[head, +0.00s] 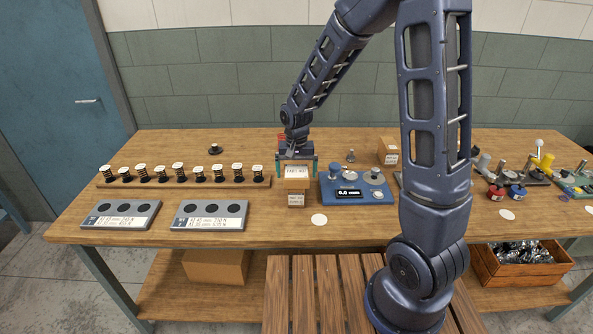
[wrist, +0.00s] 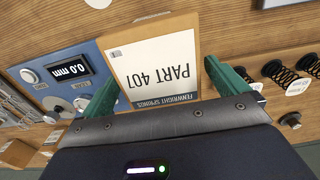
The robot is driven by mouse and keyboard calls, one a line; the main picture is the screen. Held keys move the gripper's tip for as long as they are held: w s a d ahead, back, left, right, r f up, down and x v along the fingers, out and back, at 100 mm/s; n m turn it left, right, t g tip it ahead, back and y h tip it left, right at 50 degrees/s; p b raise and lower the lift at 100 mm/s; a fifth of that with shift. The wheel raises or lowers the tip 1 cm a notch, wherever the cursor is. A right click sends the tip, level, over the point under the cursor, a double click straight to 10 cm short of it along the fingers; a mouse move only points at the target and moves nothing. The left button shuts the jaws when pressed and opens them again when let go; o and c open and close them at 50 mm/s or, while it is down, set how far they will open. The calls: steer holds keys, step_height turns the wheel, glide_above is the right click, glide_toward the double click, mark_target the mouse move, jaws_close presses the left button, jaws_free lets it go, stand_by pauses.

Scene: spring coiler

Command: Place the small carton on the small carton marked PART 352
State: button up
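A small carton (head: 297,173) with a white label on top is between the two green fingers of my gripper (head: 296,167) in the head view. The wrist view hides whatever is under the held carton.
A blue gauge (head: 349,194) reading 0.0 mm stands close on the right. Another brown carton (head: 387,148) stands farther back. Springs on a wooden rail (head: 184,181) and two grey trays (head: 209,222) are on the left. A white disc (head: 319,219) lies in front.

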mark_target(296, 168)
step_height(296, 168, up, 12)
steer(key=f, duration=0.1)
steer(key=s+d+r+t, duration=0.1)
steer(key=s+d+r, duration=0.2)
steer(key=d+r, duration=0.35)
steer(key=s+d+r+t, duration=0.15)
steer(key=d+r, duration=0.25)
steer(key=d, duration=0.5)
steer(key=s+d+r+t, duration=0.2)
steer(key=s+d, duration=0.9)
steer(key=s, duration=0.1)
steer(key=shift+d+r, duration=0.2)
steer(key=shift+d, duration=0.05)
